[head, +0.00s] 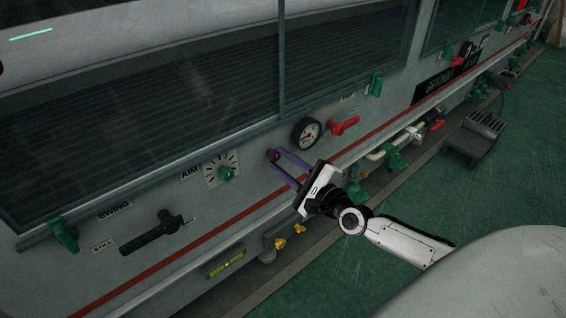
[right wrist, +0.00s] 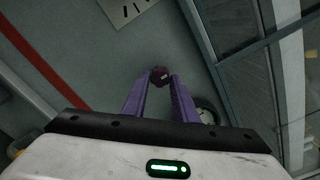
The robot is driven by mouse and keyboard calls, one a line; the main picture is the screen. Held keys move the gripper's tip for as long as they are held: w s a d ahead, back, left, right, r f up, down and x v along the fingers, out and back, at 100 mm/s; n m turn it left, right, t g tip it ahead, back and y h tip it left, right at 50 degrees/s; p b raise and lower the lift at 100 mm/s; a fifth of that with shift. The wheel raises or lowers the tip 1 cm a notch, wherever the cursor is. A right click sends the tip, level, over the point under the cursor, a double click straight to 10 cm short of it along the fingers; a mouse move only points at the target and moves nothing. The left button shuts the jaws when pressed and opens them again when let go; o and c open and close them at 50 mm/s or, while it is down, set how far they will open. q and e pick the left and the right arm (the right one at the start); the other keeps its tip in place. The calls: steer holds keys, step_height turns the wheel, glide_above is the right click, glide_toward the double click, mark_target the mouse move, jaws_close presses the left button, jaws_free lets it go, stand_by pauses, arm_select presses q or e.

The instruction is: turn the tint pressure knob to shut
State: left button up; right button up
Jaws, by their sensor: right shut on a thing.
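A small dark red knob (head: 271,153) sits on the grey machine panel, left of and a little below the round pressure gauge (head: 307,134). My right gripper (head: 275,157) reaches it from the lower right with its purple fingers, which are shut on the knob. In the right wrist view the knob (right wrist: 160,75) shows at the fingertips (right wrist: 160,84), one finger on each side. No label for the knob is readable, and the fingers hide part of it, so I cannot tell its turn position. My left gripper is not in view.
A red lever (head: 344,125) is right of the gauge. The AIM dial with a green knob (head: 226,173) is to the left, and a black handle (head: 151,232) is further left. Pipes and valves (head: 394,158) run below the panel.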

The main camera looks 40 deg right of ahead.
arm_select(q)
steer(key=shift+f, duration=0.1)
arm_select(e)
steer(key=o, duration=1.1)
steer(key=shift+c, duration=0.2)
arm_select(q)
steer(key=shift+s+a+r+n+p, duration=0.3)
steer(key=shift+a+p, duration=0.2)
steer(key=shift+p, duration=0.25)
arm_select(e)
steer(key=s, duration=1)
steer(key=shift+s+d, duration=0.2)
steer(key=shift+d, duration=0.2)
